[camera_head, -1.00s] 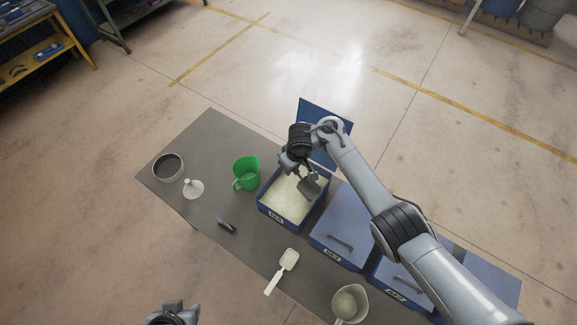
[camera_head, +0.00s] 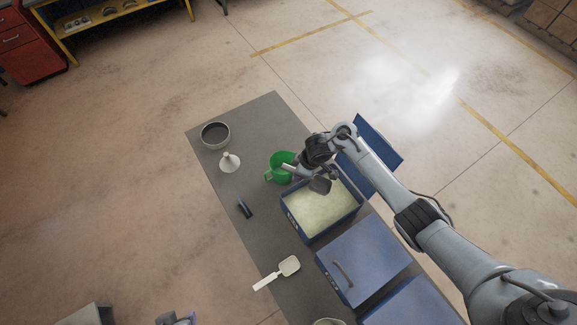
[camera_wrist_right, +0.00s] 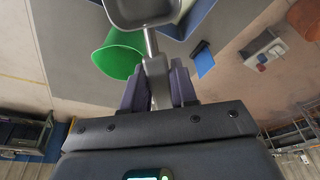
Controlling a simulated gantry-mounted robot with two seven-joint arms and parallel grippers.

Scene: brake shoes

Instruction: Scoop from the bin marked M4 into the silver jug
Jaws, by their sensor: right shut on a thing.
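My right gripper (camera_head: 318,168) is shut on a dark grey scoop (camera_head: 320,186), held over the far left edge of an open blue bin (camera_head: 318,232) of pale powder. In the right wrist view the scoop (camera_wrist_right: 145,14) sits beyond my right gripper (camera_wrist_right: 158,88); its contents cannot be told. The bin's label is too small to read. A pale jug (camera_head: 328,321) is mostly cut off at the bottom edge; whether it is the silver one cannot be told. My left gripper (camera_head: 175,319) is barely in view at the bottom, its jaws unclear.
A green jug (camera_head: 279,168) stands just left of the open bin. A grey metal bowl (camera_head: 215,135), white funnel (camera_head: 230,162), small dark object (camera_head: 245,209) and white scoop (camera_head: 288,266) are on the table. The bin's raised lid (camera_head: 375,152) stands behind; a closed blue bin (camera_head: 362,262) is nearer.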

